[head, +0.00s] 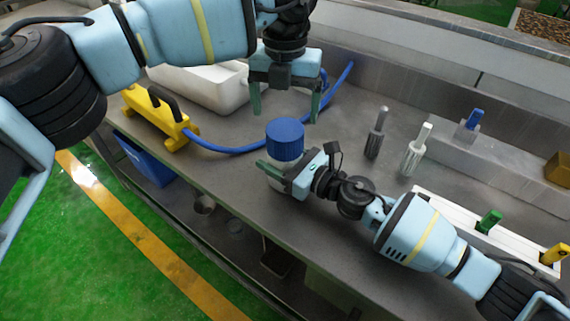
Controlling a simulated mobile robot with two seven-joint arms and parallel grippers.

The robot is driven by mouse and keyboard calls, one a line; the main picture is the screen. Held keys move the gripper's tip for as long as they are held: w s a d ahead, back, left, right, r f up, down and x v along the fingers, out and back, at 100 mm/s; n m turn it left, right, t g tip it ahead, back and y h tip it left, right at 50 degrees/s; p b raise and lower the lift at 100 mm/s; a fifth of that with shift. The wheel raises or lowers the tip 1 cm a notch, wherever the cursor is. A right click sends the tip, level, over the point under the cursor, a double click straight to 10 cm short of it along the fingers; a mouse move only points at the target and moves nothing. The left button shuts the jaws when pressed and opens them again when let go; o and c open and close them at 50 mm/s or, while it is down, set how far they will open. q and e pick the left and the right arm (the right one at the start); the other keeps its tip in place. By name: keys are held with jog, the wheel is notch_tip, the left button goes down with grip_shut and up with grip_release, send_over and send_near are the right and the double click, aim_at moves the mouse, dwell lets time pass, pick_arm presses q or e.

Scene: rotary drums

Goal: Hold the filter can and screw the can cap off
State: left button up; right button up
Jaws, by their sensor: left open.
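The blue can cap (285,140) sits on top of the filter can, which stands on the grey bench. The can body is pale and mostly hidden by my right gripper. My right gripper (272,171) reaches in from the right with its fingers around the can body just below the cap. One finger shows in front, and the other is hidden behind the can. My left gripper (286,115) points down above the cap. Its two green fingers are spread wide and empty, with their tips above the cap and apart from it.
A blue hose (235,150) runs behind the can from a yellow device (155,118). A white bin (205,88) stands at the back left. Two grey-white tools (415,152) (376,133) stand to the right. A white rack (455,218) with coloured handles lies beyond my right arm.

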aim_at(285, 129)
jog(key=c, duration=0.9)
pick_arm(q)
jog(key=shift+m, duration=0.3)
pick_arm(e)
grip_shut()
pick_arm(q)
jog(key=m, duration=0.3)
jog(key=shift+m, duration=0.3)
jog(key=m, duration=0.4)
jog(key=shift+m, duration=0.4)
jog(key=m, duration=0.7)
jog(key=shift+m, duration=0.3)
jog(key=m, duration=0.4)
jog(key=shift+m, duration=0.3)
jog(key=m, duration=0.4)
jog(key=shift+m, duration=0.4)
jog(key=m, duration=0.4)
jog(key=shift+m, duration=0.3)
jog(key=m, duration=0.5)
jog(key=shift+m, duration=0.3)
jog(key=shift+f, duration=4.05)
